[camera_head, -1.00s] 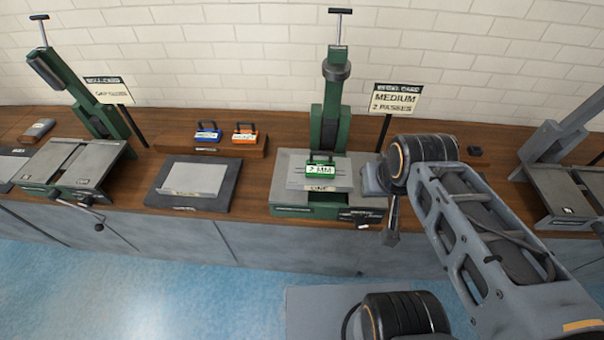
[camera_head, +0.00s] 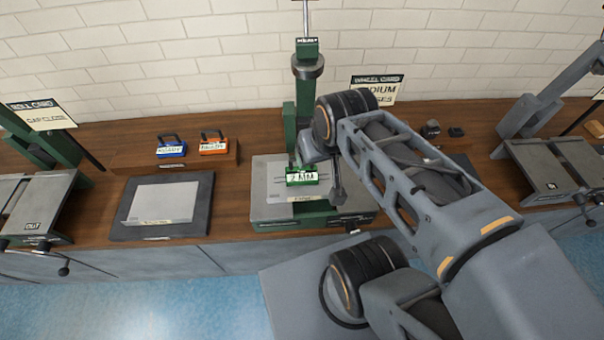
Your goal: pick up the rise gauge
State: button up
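A green block marked "2 MM" (camera_head: 302,177) with a handle on top sits on the grey bed of the green press machine (camera_head: 313,219). A blue block (camera_head: 171,149) and an orange block (camera_head: 213,145), both with handles, sit on a wooden stand at the back. No label I can read says which thing is the rise gauge. My gripper (camera_head: 338,194) hangs pointing down over the right part of the machine bed, just right of the green block and apparently apart from it. It is small and seen edge-on, so its finger opening is unclear.
A dark-framed plate (camera_head: 162,205) lies on the bench left of the machine. Other machines stand at the left (camera_head: 34,200) and right (camera_head: 552,165). A wheel card sign (camera_head: 378,88) stands behind my arm. Small dark items (camera_head: 431,129) lie at the back right.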

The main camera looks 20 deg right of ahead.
aim_at(296, 176)
jog(key=k, duration=1)
jog(key=z, duration=0.35)
jog(key=i, duration=0.65)
jog(key=u, duration=1.8)
